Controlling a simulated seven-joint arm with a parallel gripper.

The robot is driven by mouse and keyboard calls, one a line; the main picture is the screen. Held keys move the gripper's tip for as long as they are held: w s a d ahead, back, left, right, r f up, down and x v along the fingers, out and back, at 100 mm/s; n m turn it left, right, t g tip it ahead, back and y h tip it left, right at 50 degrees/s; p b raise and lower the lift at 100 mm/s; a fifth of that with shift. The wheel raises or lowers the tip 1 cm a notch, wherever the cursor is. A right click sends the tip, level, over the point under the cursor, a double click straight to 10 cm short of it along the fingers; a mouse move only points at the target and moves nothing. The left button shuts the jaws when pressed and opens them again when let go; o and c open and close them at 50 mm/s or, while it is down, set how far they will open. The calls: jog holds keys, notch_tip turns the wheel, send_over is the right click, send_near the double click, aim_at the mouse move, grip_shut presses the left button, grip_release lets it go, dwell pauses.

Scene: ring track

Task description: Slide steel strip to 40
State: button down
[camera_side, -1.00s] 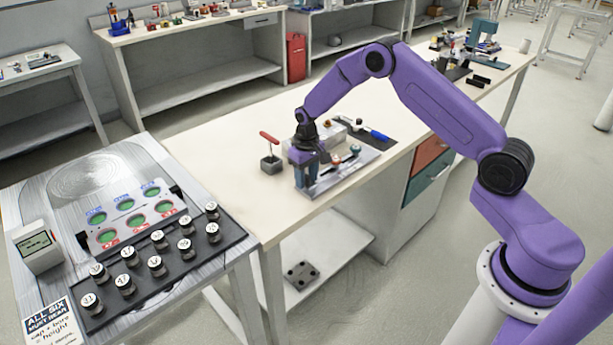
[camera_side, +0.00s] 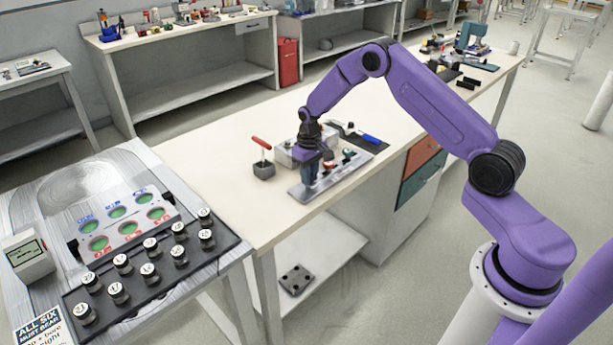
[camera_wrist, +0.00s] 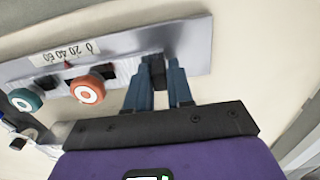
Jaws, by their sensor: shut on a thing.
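A flat metal fixture plate (camera_side: 312,190) lies on the bench and carries a printed scale (camera_wrist: 68,53) with the numbers 0, 20, 40, 60. A small red pointer (camera_wrist: 68,65) sits at the scale's edge; its exact reading is too small to tell. A bright steel strip (camera_wrist: 124,68) runs along the plate, past an orange-red knob (camera_wrist: 88,90) and a teal knob (camera_wrist: 25,100). My gripper (camera_wrist: 158,78) is shut on a dark block at the strip's end, away from the knobs. In the side view my gripper (camera_side: 309,182) points down over the plate's left part.
A dark block with a red-handled lever (camera_side: 263,165) stands left of the plate. A blue-handled tool (camera_side: 368,139) lies behind it on a dark mat. The bench's left part is clear.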

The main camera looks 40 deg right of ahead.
jog(key=c, duration=1.1)
grip_release()
jog(key=shift+r, duration=0.1)
notch_tip(320, 180, up, 17)
jog(key=shift+r, duration=0.15)
jog(key=s+a+r+n, duration=0.3)
jog(key=s+a, duration=0.4)
jog(key=s, duration=0.2)
jog(key=s+a+r+n, duration=0.2)
jog(key=s+a+n, duration=0.1)
jog(key=s+a, duration=0.5)
jog(key=s+d+n, duration=0.1)
jog(key=s+n, duration=0.1)
jog(key=s, duration=0.6)
jog(key=s+d+n, duration=0.1)
jog(key=s+n, duration=0.1)
jog(key=s, duration=0.6)
jog(key=s+d+f+n, duration=0.1)
jog(key=s+n, duration=0.1)
jog(key=s, duration=0.6)
jog(key=shift+s+d+n, duration=0.1)
jog(key=shift+d+n, duration=0.15)
jog(key=shift+n, duration=0.05)
